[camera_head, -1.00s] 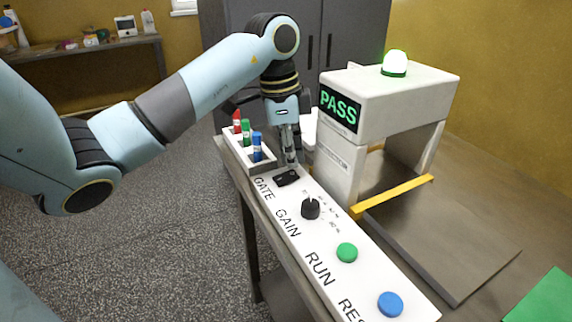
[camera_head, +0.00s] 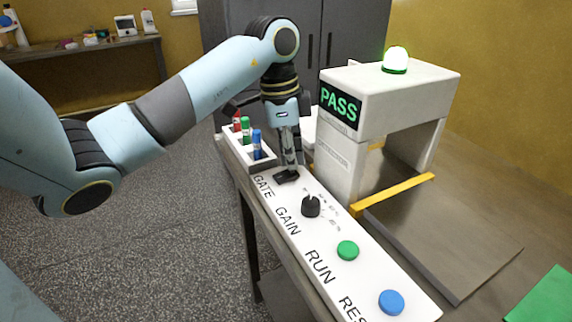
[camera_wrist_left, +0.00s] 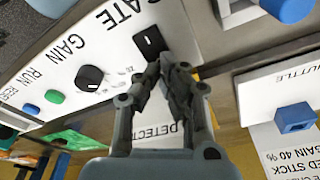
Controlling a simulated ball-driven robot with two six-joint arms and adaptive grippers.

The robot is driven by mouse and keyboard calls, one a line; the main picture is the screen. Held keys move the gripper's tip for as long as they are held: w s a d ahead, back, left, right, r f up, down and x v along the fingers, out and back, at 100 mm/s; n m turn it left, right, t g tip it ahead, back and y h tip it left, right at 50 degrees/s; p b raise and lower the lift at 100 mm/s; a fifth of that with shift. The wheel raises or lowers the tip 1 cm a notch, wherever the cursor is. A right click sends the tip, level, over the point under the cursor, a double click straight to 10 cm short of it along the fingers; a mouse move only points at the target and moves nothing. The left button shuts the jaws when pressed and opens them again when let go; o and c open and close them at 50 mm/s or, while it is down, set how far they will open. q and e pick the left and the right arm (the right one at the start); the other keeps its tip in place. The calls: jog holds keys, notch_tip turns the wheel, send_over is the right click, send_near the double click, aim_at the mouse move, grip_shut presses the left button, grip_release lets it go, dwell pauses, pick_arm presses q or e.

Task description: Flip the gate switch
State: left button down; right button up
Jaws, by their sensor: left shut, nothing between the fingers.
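The gate switch (camera_head: 287,176) is a small black rocker on the white control panel (camera_head: 328,254), beside the printed word GATE. It also shows in the left wrist view (camera_wrist_left: 149,41). My left gripper (camera_head: 289,166) points down with its fingers shut and empty, its tips at the switch. In the wrist view its fingertips (camera_wrist_left: 163,66) lie close by the switch's edge; whether they touch it I cannot tell. The fingers partly hide the switch's far side in the head view. My right gripper is not in view.
Along the panel sit a black gain knob (camera_head: 311,206), a green button (camera_head: 348,250) and a blue button (camera_head: 391,302). A rack with red, green and blue markers (camera_head: 257,144) stands behind the switch. The white detector (camera_head: 385,105) with a lit PASS sign stands right.

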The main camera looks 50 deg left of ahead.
aim_at(292, 172)
pick_arm(q)
jog(key=shift+f+b, duration=0.35)
jog(key=shift+f, duration=0.35)
dwell(0.3)
notch_tip(292, 172, up, 7)
jog(key=p, duration=0.7)
jog(key=shift+r, duration=0.1)
dwell(0.4)
